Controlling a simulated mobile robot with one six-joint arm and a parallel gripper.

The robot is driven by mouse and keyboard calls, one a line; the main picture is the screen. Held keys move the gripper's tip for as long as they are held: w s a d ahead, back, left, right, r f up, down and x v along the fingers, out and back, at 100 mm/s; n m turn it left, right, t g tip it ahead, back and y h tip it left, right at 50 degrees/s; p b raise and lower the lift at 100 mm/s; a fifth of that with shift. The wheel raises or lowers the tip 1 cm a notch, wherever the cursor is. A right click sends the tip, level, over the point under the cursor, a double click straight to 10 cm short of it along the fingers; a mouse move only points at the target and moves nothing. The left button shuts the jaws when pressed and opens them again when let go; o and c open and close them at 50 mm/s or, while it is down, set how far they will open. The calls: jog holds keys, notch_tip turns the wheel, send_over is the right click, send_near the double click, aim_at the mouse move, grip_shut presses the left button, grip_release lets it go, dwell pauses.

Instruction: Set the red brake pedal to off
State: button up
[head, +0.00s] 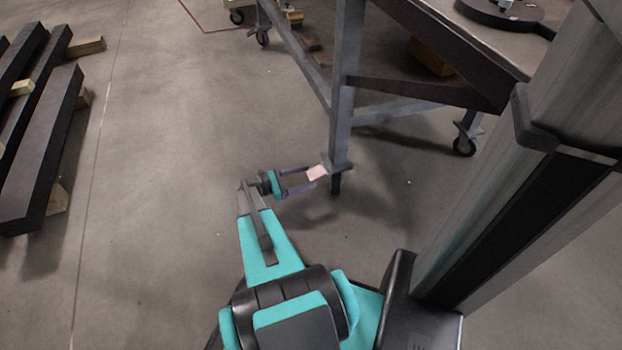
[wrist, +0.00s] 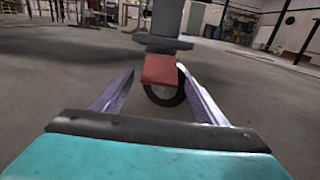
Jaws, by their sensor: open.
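The red brake pedal (wrist: 160,70) shows in the wrist view as a flat red plate under the caster's grey mount, in front of the dark wheel (wrist: 166,93). It slants down toward me. In the head view the pedal (head: 318,172) looks pale pink, at the foot of the table leg. My gripper (head: 307,178) is open and low near the floor, pointing at the pedal. In the wrist view its two fingers (wrist: 156,78) stand to the left and right of the pedal, with nothing held. I cannot tell whether the fingertips touch it.
The grey table leg (head: 345,90) rises above the pedal and bears a metal table frame. Another caster (head: 465,140) stands at the right. Dark beams (head: 42,150) lie on wood blocks at the left. The floor between beams and table is clear.

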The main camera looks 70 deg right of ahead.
aim_at(316, 173)
jog(key=shift+b+x, duration=0.35)
jog(key=shift+x, duration=1.05)
jog(key=c, duration=1.5)
